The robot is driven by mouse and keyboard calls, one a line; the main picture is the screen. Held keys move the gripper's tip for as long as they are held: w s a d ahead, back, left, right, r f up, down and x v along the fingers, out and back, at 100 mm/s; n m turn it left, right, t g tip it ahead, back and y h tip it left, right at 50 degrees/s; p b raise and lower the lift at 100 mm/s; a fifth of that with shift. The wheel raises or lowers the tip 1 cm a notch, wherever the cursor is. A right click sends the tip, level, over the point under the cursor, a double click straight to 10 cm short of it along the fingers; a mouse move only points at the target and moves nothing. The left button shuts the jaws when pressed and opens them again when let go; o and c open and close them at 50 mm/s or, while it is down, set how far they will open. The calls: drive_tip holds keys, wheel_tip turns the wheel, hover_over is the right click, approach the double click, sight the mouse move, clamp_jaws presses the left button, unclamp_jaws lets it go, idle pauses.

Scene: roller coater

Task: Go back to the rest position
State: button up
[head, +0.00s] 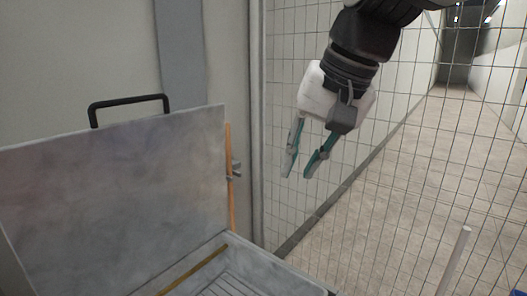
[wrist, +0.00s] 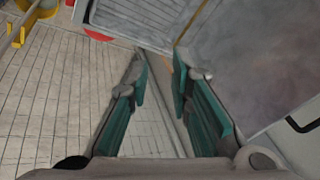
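My gripper (head: 299,172) hangs from my arm at the upper middle of the head view, pointing down and to the left. Its two teal fingers are apart, with nothing between them. The gripper also shows in the wrist view (wrist: 160,72), with floor and a wall base behind the gap. It is in the air to the right of a raised grey lid (head: 115,190) and appears apart from it. The lid also shows at the upper right of the wrist view (wrist: 262,55).
The lid has a black handle (head: 128,103) on top and stands open over a grey box (head: 275,275) with a slatted inside. A wire mesh fence (head: 400,190) stands at the right. A pale rod (head: 455,258) rises at the lower right. A yellow object (wrist: 17,32) lies at the wrist view's upper left.

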drive_tip(key=s+d+f+n+t+h, duration=0.1)
drive_tip(key=s+d+f+h, duration=0.2)
drive_tip(key=s+d+f, duration=1)
drive_tip(key=shift+s+d+n, duration=0.3)
drive_tip(key=shift+s, duration=0.8)
